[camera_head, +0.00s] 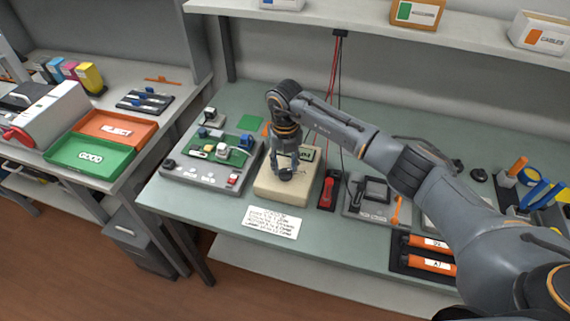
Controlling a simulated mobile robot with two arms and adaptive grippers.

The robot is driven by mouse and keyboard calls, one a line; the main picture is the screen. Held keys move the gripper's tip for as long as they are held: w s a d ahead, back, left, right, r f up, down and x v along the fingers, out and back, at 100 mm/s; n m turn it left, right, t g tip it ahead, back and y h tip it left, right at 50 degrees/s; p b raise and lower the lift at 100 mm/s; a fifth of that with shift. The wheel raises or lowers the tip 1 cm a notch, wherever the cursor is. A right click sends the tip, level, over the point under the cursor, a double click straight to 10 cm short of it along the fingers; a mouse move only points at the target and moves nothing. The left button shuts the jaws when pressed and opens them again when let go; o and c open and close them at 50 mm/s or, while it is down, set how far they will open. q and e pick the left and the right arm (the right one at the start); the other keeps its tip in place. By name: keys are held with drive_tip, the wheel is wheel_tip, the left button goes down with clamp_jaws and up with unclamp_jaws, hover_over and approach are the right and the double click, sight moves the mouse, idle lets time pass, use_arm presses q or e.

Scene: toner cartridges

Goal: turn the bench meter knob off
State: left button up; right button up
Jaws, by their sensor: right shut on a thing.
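The bench meter (273,190) is a beige box on the green-topped bench, with a small display (307,153) partly showing at its upper right. My right arm reaches in from the right, and my right gripper (285,174) points down onto the meter's front face. The gripper is shut on the dark knob (285,175), which is mostly hidden between the fingers. I cannot read the knob's pointer or the display. My left gripper is not in view.
A grey test fixture with a green board (215,155) stands left of the meter. A red device (328,188) stands close on its right. A white instruction card (271,222) lies in front. Red and black cables (334,80) hang behind. A shelf (350,28) runs above.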

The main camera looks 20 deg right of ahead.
drive_tip(key=n+b, duration=0.5)
drive_tip(key=shift+a+f, duration=0.1)
drive_tip(key=shift+f, duration=0.15)
drive_tip(key=n+b, duration=0.5)
drive_tip(key=n, duration=0.1)
drive_tip(key=shift+s+a+n+b, duration=0.1)
drive_tip(key=shift+n+b, duration=0.2)
drive_tip(key=shift+n, duration=0.1)
drive_tip(key=n+b, duration=0.2)
drive_tip(key=n, duration=0.1)
drive_tip(key=shift+s+r+n, duration=0.1)
drive_tip(key=shift+n, duration=0.2)
drive_tip(key=n+b, duration=0.1)
drive_tip(key=n, duration=0.1)
drive_tip(key=shift+n+b, duration=0.35)
drive_tip(key=shift+n, duration=0.05)
drive_tip(key=n+b, duration=0.1)
drive_tip(key=n, duration=0.4)
drive_tip(key=shift+s+r+b, duration=0.15)
drive_tip(key=shift+b, duration=0.25)
drive_tip(key=shift+n, duration=0.3)
drive_tip(key=o, duration=1.2)
drive_tip(key=shift+c, duration=0.2)
